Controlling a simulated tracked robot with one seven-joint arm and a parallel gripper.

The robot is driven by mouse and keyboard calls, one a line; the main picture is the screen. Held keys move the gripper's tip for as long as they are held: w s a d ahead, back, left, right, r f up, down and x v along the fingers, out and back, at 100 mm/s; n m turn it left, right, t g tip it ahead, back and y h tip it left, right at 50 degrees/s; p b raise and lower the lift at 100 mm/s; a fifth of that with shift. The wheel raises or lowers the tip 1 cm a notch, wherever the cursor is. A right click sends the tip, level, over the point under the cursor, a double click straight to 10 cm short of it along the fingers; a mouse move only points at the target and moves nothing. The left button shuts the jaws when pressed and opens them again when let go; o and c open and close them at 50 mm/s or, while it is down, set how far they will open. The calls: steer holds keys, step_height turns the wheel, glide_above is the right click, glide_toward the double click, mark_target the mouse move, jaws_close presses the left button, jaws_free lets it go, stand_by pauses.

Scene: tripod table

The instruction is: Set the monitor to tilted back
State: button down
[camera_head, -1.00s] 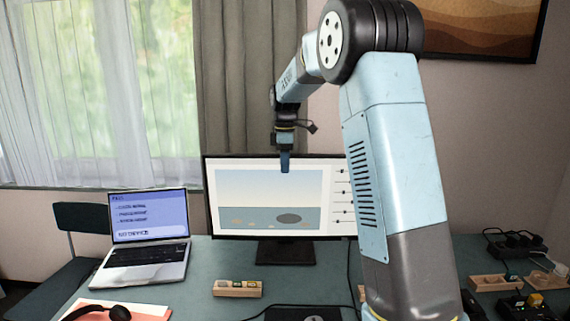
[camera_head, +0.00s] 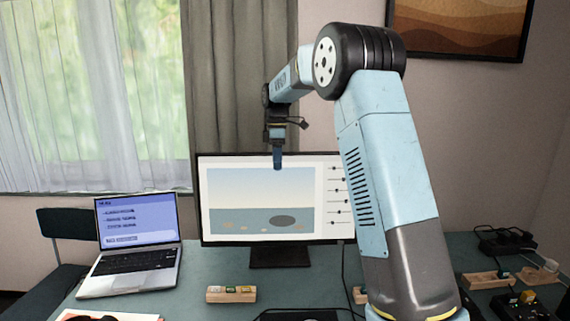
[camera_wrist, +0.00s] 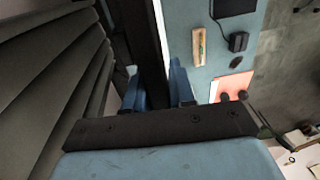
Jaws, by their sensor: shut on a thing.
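The monitor (camera_head: 224,187) stands on the desk on a dark stand (camera_head: 280,256), with its lit screen facing the head camera. It looks close to upright; its exact tilt is hard to tell from the front. My gripper (camera_head: 278,167) reaches down from above onto the middle of the monitor's top edge. In the wrist view the blue fingers of my gripper (camera_wrist: 157,92) lie on either side of the dark, thin monitor (camera_wrist: 145,40), shut on its upper edge. The monitor's right edge is partly hidden behind my arm in the head view.
An open laptop (camera_head: 138,262) stands left on the desk (camera_head: 205,268). A small wooden block holder (camera_head: 231,295) sits before the monitor. Chargers and wooden holders (camera_head: 485,280) lie at right. A curtain (camera_head: 215,80) hangs close behind the monitor.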

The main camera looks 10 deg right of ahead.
steer(key=shift+w+d+r, duration=0.1)
steer(key=shift+w, duration=0.9)
steer(key=c, duration=1)
jaws_free()
steer(key=shift+c, duration=0.2)
steer(key=w+r, duration=0.3)
steer(key=r, duration=1)
steer(key=shift+d, duration=0.2)
steer(key=shift+s+r, duration=0.1)
steer(key=shift+r, duration=0.05)
